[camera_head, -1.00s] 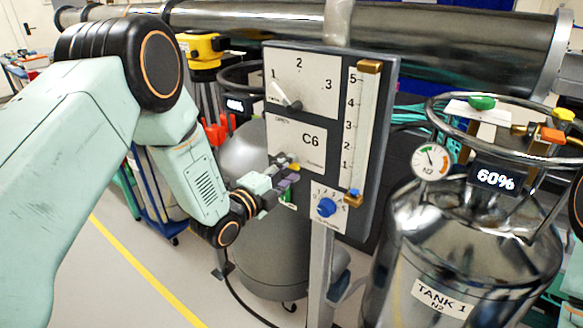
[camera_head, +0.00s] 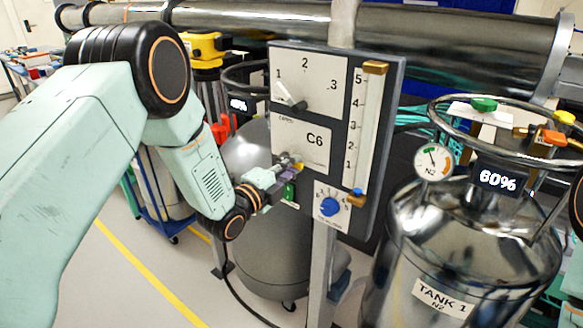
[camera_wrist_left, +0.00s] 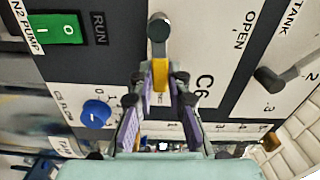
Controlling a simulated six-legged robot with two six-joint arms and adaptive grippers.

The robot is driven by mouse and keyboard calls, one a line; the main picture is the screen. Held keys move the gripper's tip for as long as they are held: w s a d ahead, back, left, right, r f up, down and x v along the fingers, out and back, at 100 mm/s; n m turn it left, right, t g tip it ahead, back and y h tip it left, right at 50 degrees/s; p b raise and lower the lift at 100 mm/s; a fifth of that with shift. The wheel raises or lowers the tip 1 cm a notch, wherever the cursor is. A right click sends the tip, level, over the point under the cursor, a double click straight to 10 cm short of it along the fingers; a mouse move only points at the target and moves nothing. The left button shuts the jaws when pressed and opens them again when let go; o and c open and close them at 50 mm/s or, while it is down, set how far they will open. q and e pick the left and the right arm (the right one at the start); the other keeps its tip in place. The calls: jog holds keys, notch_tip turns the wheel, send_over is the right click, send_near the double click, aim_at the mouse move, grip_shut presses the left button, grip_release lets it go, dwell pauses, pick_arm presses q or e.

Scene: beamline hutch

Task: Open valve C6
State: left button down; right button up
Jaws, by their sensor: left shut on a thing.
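Valve C6 is a small lever on the grey panel under the C6 label (camera_head: 314,139). In the left wrist view its grey pivot and yellow handle (camera_wrist_left: 160,74) point down the picture, toward my gripper. My left gripper (camera_head: 285,172) is at the lever in the head view and partly hides it. In the left wrist view the purple-padded fingers of my left gripper (camera_wrist_left: 159,100) stand on both sides of the yellow handle, shut on it. The word OPEN (camera_wrist_left: 243,30) is printed to the right of the lever there. My right gripper is not in view.
A selector knob (camera_head: 290,97) is above the valve on the panel. A blue knob (camera_head: 329,206) and a green pump switch (camera_wrist_left: 58,29) are close to the lever. A flow tube (camera_head: 367,125) runs up the panel's right side. Tank 1 (camera_head: 470,250) stands at the right.

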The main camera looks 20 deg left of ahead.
pick_arm(q)
jog(key=shift+d, duration=0.2)
jog(key=shift+a, duration=0.1)
jog(key=shift+r, duration=0.1)
jog(key=r+n, duration=0.1)
jog(key=n, duration=0.2)
jog(key=shift+w+a+r+n, duration=0.1)
jog(key=shift+a+r+n, duration=0.1)
jog(key=shift+r+n, duration=0.2)
jog(key=n, duration=0.2)
jog(key=a+r+n, duration=0.1)
jog(key=shift+w+r+n+p, duration=0.15)
jog(key=shift+w+n+p, duration=0.05)
jog(key=shift+n+p, duration=0.2)
jog(key=n, duration=0.2)
jog(key=a+r+n, duration=0.1)
jog(key=shift+w+n, duration=0.25)
jog(key=shift+n, duration=0.05)
jog(key=shift+w+a+r+n, duration=0.15)
jog(key=shift+a+n, duration=0.2)
jog(key=shift+n, duration=0.5)
jog(key=shift+w+a+r+n, duration=0.1)
jog(key=shift+a+n, duration=0.25)
jog(key=shift+n, duration=0.45)
jog(key=shift+w+a+r+n, duration=0.15)
jog(key=shift+a+n, duration=0.2)
jog(key=shift+n, duration=0.5)
